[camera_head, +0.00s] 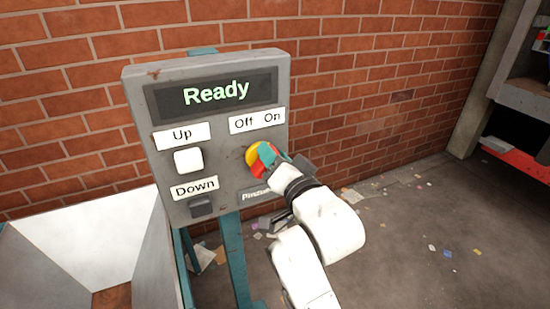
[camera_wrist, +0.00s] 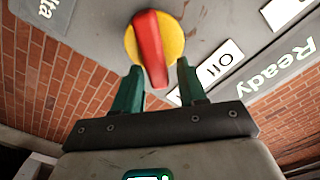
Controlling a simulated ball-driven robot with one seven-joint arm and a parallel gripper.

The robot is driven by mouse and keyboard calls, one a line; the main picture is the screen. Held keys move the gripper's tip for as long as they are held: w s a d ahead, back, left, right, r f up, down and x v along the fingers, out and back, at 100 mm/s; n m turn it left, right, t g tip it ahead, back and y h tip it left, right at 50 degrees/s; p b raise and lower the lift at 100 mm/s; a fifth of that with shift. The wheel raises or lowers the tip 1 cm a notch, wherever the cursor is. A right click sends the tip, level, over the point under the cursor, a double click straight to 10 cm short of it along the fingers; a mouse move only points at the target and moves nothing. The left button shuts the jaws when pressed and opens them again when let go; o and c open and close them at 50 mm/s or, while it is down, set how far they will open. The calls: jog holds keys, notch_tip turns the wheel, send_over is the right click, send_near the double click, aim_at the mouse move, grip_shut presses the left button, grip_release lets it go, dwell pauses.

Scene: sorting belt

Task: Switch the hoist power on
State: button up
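The grey control box (camera_head: 225,180) has a rotary switch, a red handle (camera_wrist: 150,50) on a yellow disc (camera_wrist: 176,33), under an "Off On" label (camera_head: 257,121). The yellow disc (camera_head: 252,156) also shows in the head view, partly hidden by my gripper (camera_head: 270,158). In the wrist view, the teal fingers of my gripper (camera_wrist: 158,72) are apart, one on each side of the handle's lower end. Gaps show between handle and fingers. The "Off" label (camera_wrist: 220,65) is visible there, and a finger hides part of the label beside it.
A lit "Ready" display (camera_head: 215,93) tops the box. A white button (camera_head: 188,160) and a dark button (camera_head: 202,206) sit at its left with "Up" and "Down" labels. A brick wall (camera_head: 350,90) stands behind. A shelf (camera_head: 525,95) is at far right. Litter dots the floor.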

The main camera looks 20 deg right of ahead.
jog(key=shift+o, duration=0.4)
jog(key=shift+w+d+f, duration=0.1)
jog(key=shift+s, duration=0.2)
jog(key=s+b, duration=0.1)
jog(key=s, duration=0.9)
jog(key=shift+s+b, duration=0.25)
jog(key=shift+b, duration=0.15)
